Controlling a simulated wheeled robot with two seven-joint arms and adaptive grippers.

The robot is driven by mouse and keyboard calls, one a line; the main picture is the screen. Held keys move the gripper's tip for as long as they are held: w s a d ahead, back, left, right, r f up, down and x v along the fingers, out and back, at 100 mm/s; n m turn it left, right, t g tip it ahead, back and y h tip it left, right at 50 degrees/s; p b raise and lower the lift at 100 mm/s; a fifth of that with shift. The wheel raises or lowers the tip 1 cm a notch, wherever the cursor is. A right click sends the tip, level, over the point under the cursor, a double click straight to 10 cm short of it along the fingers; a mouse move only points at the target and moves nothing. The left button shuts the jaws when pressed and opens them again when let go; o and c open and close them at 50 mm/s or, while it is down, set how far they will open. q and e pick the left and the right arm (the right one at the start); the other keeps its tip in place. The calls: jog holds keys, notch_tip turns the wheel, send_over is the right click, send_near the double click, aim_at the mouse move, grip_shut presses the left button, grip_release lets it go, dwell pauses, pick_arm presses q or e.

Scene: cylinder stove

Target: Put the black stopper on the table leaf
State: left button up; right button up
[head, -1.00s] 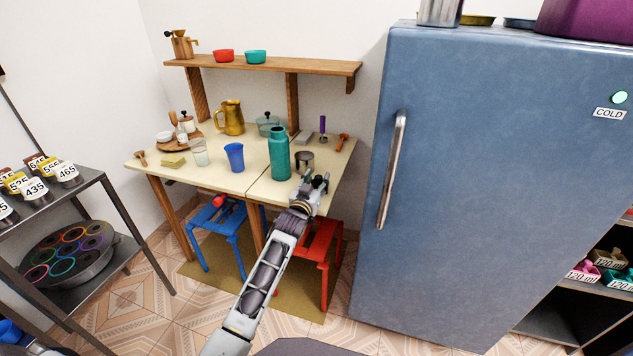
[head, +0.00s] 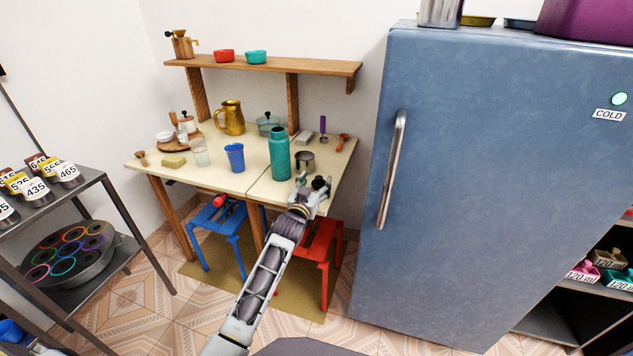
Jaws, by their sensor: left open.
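The table leaf (head: 341,167) is the cream right-hand part of the wooden table, beyond a seam in the top. My left gripper (head: 314,184) is over the front edge of this leaf, with its fingers apart. A small dark thing (head: 318,182), which looks like the black stopper, shows between or just beside the fingers. It is too small to tell whether it rests on the leaf or touches a finger. My right gripper is not in view.
On the table near the gripper stand a teal bottle (head: 279,154), a small metal pot (head: 304,161) and a blue cup (head: 235,157). A red stool (head: 322,240) and a blue stool (head: 217,222) are below. A blue fridge (head: 470,190) stands at right.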

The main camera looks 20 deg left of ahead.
aim_at(317, 179)
pick_arm(q)
jog(key=shift+s+a+p, duration=0.1)
jog(key=shift+s+p, duration=0.25)
jog(key=shift+s, duration=1.5)
jog(key=s+p, duration=0.1)
jog(key=s, duration=0.6)
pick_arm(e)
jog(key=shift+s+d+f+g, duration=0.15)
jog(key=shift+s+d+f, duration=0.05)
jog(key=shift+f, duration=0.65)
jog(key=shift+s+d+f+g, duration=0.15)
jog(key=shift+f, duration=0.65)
